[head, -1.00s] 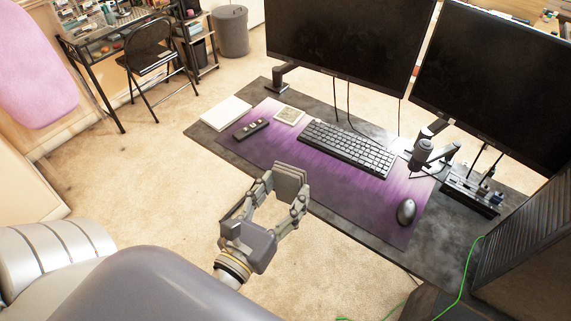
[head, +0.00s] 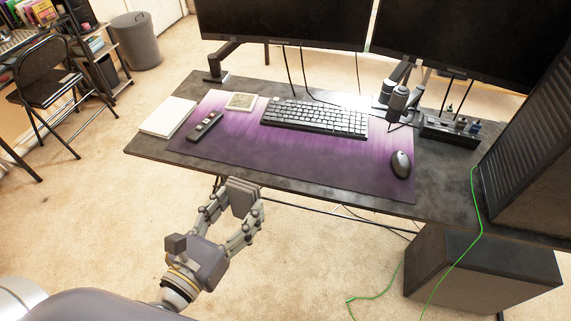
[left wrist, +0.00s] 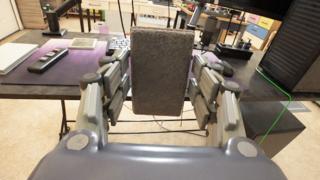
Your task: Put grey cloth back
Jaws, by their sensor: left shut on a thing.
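My left gripper (head: 236,204) is shut on a small grey block-shaped cloth (head: 243,196), just off the front edge of the desk (head: 150,151) in the head view. In the left wrist view the grey cloth (left wrist: 163,72) stands upright between the two fingers, with a rough dark face towards the camera. The gripper is apart from the desk top. My right gripper is not in view.
On the desk are a purple mat (head: 300,165), a keyboard (head: 315,118), a mouse (head: 400,164), a remote (head: 205,126), a white book (head: 168,116) and a coaster (head: 241,102). Two monitors (head: 285,22) hang behind. A tower (head: 535,130) stands at the right. The desk's front left is bare.

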